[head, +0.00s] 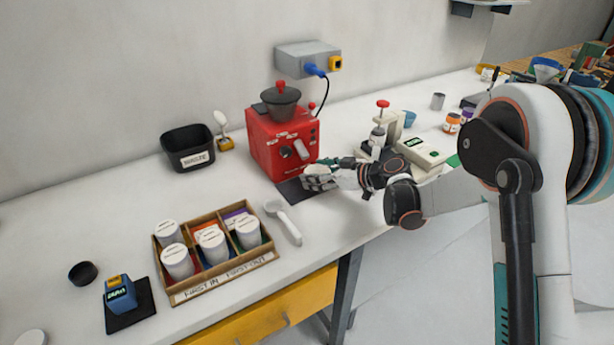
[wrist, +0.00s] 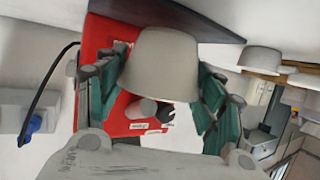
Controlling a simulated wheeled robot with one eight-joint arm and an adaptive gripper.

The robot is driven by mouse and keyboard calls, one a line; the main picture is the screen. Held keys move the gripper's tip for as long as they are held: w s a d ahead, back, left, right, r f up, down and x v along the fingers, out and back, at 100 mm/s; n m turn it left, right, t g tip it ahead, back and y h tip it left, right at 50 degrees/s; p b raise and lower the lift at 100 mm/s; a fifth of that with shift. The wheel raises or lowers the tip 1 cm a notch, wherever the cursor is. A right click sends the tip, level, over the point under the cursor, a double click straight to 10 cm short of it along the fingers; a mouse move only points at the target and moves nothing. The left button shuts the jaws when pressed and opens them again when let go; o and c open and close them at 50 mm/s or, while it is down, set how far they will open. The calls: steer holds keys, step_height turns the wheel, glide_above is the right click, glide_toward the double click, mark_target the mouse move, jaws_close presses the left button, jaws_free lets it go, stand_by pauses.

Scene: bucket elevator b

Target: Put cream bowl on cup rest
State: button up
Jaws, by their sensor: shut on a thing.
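My gripper (head: 322,173) is at the front of the red machine (head: 278,145), low over the worktop. In the wrist view its green-lined fingers (wrist: 162,85) are shut on the cream bowl (wrist: 167,58), one on each side. That view is turned over, and the bowl's narrow end points toward a dark flat plate (wrist: 170,17). The plate also shows in the head view (head: 291,190), in front of the machine. I cannot tell whether the bowl touches it. In the head view the bowl is hard to separate from the gripper. No part is clearly identifiable as the cup rest.
A white-handled tool (head: 284,221) lies left of my gripper, beside a wooden box (head: 217,275) of white cups. A black waste bin (head: 188,148) stands behind. A press-like device (head: 378,135) and a pale scale-like device (head: 424,152) stand right.

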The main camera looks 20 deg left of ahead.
mark_target(309, 173)
steer(key=x, duration=0.1)
steer(key=b+x, duration=0.1)
steer(key=x, duration=0.2)
steer(key=shift+a+r+b, duration=0.1)
steer(key=shift+r+b, duration=0.15)
steer(key=shift+b, duration=0.1)
steer(key=shift+f, duration=0.25)
steer(key=shift+f, duration=0.15)
steer(key=o, duration=1.1)
steer(key=shift+o, duration=0.2)
steer(key=shift+r, duration=0.25)
steer(key=p+v, duration=0.3)
steer(key=v, duration=0.9)
